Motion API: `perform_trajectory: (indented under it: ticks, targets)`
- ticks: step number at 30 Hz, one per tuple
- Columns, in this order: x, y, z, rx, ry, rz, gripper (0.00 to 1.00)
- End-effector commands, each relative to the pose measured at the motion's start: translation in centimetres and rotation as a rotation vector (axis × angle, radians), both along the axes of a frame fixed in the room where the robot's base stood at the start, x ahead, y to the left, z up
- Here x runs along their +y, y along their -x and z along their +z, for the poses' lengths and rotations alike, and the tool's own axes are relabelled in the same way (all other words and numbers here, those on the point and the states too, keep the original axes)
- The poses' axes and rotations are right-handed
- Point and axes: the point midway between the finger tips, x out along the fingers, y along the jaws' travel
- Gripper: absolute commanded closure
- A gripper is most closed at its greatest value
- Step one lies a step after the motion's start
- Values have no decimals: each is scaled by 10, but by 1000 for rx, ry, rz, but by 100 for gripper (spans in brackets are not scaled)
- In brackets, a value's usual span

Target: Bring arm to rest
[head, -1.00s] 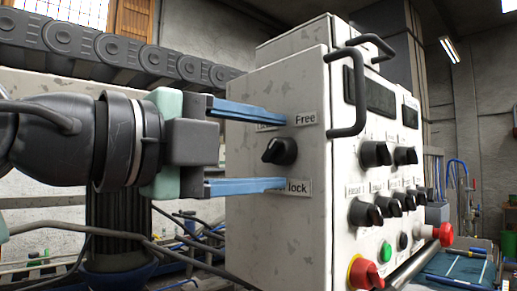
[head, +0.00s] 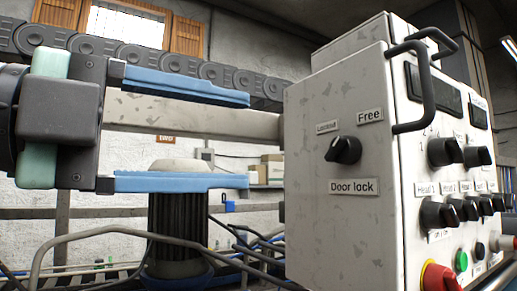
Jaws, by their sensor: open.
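My gripper (head: 248,140) is at the left of the head view, its two blue fingers spread apart one above the other and pointing right. Nothing is between them. The fingertips are apart from the white control box (head: 310,225), which stands to the right. On the box's left side is a black door lock knob (head: 344,150), with labels reading "Lockout", "Free" and "Door lock". A gap shows between the fingertips and that side.
A black bar handle (head: 426,85) sticks out from the box's front edge. The front carries several black knobs (head: 444,151), a green button (head: 461,261) and a red knob (head: 440,278). Pipes and hoses (head: 150,236) run below my gripper. A dark cable chain (head: 190,68) spans behind.

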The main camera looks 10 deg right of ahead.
Motion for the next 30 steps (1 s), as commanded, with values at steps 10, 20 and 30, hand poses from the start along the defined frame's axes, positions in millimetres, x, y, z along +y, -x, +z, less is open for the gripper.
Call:
perform_trajectory:
  ticks: [10, 20, 30]
  targets:
    - [5, 2, 0, -1, 0, -1, 30]
    - [4, -1, -1, 12, 10, 10, 30]
    - [-6, -88, -32, 387, 500, 388, 30]
